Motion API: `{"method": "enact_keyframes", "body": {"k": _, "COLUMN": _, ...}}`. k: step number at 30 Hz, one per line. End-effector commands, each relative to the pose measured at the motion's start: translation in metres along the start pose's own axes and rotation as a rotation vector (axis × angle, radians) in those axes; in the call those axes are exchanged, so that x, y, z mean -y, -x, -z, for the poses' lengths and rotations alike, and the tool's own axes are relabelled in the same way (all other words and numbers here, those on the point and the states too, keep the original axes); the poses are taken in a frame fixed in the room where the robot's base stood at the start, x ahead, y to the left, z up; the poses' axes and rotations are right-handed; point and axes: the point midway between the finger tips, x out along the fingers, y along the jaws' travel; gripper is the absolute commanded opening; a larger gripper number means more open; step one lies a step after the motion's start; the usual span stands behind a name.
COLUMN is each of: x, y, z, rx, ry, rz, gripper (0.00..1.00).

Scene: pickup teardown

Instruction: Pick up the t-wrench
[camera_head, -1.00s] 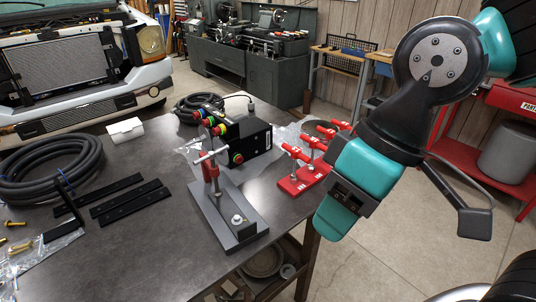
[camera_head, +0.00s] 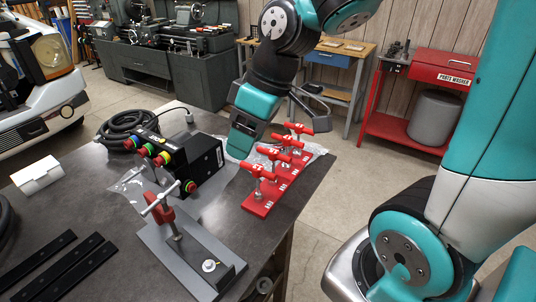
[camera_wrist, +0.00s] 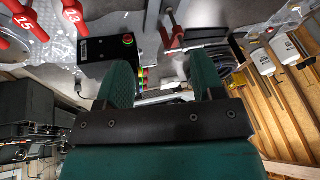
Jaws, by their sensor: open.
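Several t-wrenches with red T-handles (camera_head: 272,154) stand upright in a red rack (camera_head: 258,208) on the table's right side. Two handles show at the upper left of the wrist view, marked 15 (camera_wrist: 22,14) and 13 (camera_wrist: 75,15). My gripper (camera_head: 240,143) is in the air near the rack's back-left side, beside the black control box. In the wrist view my gripper (camera_wrist: 162,78) has its two teal fingers apart with nothing held between them. The handles are off to one side of the fingers. I cannot tell which t-wrench is meant.
A black control box (camera_head: 205,158) with coloured buttons stands left of the rack. A grey fixture (camera_head: 190,250) with a red clamp (camera_head: 160,207) and silver T-bar is in front. Black bars (camera_head: 62,270), a coiled hose (camera_head: 125,125) and clear plastic also lie on the table.

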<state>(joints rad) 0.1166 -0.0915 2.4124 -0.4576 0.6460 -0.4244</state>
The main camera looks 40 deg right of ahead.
Motion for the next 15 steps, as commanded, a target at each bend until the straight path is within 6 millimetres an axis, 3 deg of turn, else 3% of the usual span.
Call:
{"method": "enact_keyframes", "body": {"k": 1, "x": -0.038, "y": 0.006, "z": -0.002, "rx": -0.017, "ry": -0.017, "rz": -0.031, "gripper": 0.62}}
{"method": "enact_keyframes", "body": {"k": 3, "x": -0.083, "y": 0.012, "z": -0.009, "rx": -0.038, "ry": -0.008, "rz": -0.074, "gripper": 0.62}}
{"method": "enact_keyframes", "body": {"k": 6, "x": -0.135, "y": 0.020, "z": -0.025, "rx": -0.055, "ry": 0.008, "rz": -0.128, "gripper": 0.62}}
{"method": "enact_keyframes", "body": {"k": 10, "x": -0.173, "y": 0.026, "z": -0.044, "rx": -0.062, "ry": 0.024, "rz": -0.172, "gripper": 0.62}}
{"method": "enact_keyframes", "body": {"k": 15, "x": -0.186, "y": 0.011, "z": -0.048, "rx": -0.061, "ry": 0.037, "rz": -0.181, "gripper": 0.62}}
